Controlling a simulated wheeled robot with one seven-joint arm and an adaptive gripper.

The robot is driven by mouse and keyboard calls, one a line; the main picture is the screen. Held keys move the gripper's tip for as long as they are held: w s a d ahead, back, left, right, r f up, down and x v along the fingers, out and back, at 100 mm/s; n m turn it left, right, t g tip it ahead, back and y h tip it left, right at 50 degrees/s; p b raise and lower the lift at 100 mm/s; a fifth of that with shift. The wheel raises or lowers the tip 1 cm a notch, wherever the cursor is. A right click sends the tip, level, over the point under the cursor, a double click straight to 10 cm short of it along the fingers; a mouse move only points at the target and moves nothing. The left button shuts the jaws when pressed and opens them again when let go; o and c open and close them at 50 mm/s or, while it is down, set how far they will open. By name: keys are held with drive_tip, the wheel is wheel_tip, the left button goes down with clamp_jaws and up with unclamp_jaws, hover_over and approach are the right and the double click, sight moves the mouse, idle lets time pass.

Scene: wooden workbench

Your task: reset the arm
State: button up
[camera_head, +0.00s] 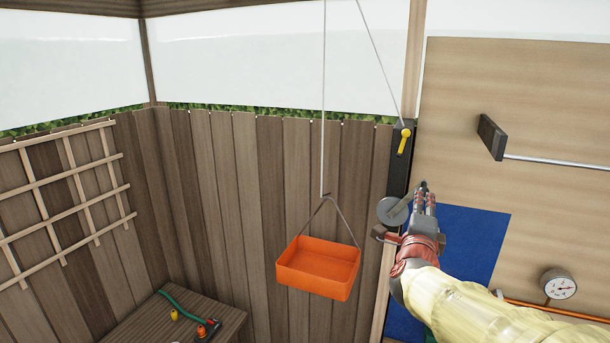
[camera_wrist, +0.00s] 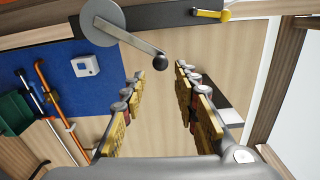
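My gripper (camera_head: 424,197) is raised in front of the wooden wall panel at the right of the head view. In the wrist view my gripper (camera_wrist: 156,92) shows its two fingers spread apart, with nothing between them. A grey crank wheel (camera_head: 392,211) with a handle is close beside the fingertips in the head view. In the wrist view the crank's arm and dark knob (camera_wrist: 160,62) lie just beyond the fingertips, in line with the gap. I cannot tell whether they touch.
An orange tray (camera_head: 318,267) hangs from a cord at the middle. A yellow lever (camera_head: 404,142) sits above the crank. A blue panel (camera_head: 470,236), a gauge (camera_head: 559,284) and a copper pipe are at right. A wooden bench (camera_head: 150,325) stands low left. A bracket (camera_head: 491,137) juts out upper right.

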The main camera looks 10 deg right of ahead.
drive_tip(key=s+d+f+m+g+h+b, duration=0.15)
drive_tip(key=s+f+m+g, duration=0.55)
drive_tip(key=m, duration=0.8)
drive_tip(key=s+d+f+m+g+y+b, duration=0.1)
drive_tip(key=s+d+f+m+g+b, duration=0.15)
drive_tip(key=s+f+m, duration=1.1)
drive_tip(key=s+a+f+m+y+b, duration=0.3)
drive_tip(key=a+f+m+b, duration=0.3)
drive_tip(key=f+b, duration=0.3)
drive_tip(key=s+a+f+m+y+b, duration=0.3)
drive_tip(key=a+f+m+b, duration=0.3)
drive_tip(key=a+f+b, duration=0.2)
drive_tip(key=s+a+f+m+y+b, duration=0.3)
drive_tip(key=s+a+f+m+b, duration=0.2)
drive_tip(key=f+b, duration=0.5)
wheel_tip(320, 180, down, 3)
drive_tip(key=shift+s+a+r+m+b, duration=0.2)
drive_tip(key=shift+a+m+b, duration=0.15)
drive_tip(key=shift+a+m, duration=0.7)
drive_tip(key=shift+a+g+y, duration=0.1)
drive_tip(key=shift+g+y, duration=0.15)
